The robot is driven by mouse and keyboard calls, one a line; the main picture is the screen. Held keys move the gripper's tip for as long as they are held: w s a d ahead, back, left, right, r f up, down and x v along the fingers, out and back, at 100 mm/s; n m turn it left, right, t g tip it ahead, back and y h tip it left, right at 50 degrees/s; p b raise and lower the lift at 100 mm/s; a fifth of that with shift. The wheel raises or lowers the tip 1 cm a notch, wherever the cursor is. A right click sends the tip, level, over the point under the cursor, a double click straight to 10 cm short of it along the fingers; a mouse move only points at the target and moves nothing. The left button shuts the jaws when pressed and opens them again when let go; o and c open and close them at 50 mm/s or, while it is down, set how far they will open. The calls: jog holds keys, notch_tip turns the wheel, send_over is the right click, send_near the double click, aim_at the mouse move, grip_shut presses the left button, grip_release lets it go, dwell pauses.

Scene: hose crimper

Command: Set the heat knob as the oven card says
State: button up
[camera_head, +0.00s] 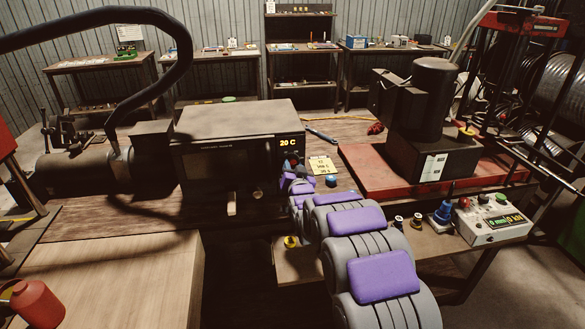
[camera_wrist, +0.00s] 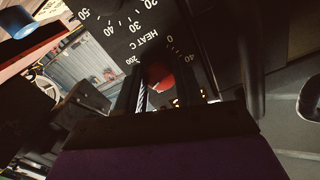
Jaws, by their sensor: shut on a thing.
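The dark oven (camera_head: 222,155) stands at the middle left of the bench, and its display reads 20 C. The yellow card (camera_head: 322,165) lies just right of it; its writing is too small to read surely. In the wrist view the red heat knob (camera_wrist: 160,76) sits on a black panel, below the word HEAT C and inside a numbered dial. My gripper (camera_wrist: 165,88) is shut on the knob, with one finger on each side. In the head view my purple and grey arm reaches the oven's right front. The knob's pointer is not clearly visible.
A blue knob (camera_head: 331,180) stands on the bench right of the arm. A red-based black machine (camera_head: 432,120) stands at the right. A control box (camera_head: 492,222) sits at the front right. A red bottle (camera_head: 37,303) is at the lower left.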

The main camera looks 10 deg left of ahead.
jog(key=c, duration=0.4)
jog(key=shift+r+n+p, duration=0.1)
jog(key=shift+n+p, duration=0.4)
jog(key=shift+p, duration=0.15)
jog(key=shift+n+p, duration=0.35)
jog(key=shift+n, duration=0.15)
jog(key=o, duration=1.1)
jog(key=shift+c, duration=0.2)
jog(key=p+v, duration=0.3)
jog(key=v, duration=1.4)
jog(key=shift+s, duration=0.2)
jog(key=shift+d, duration=0.1)
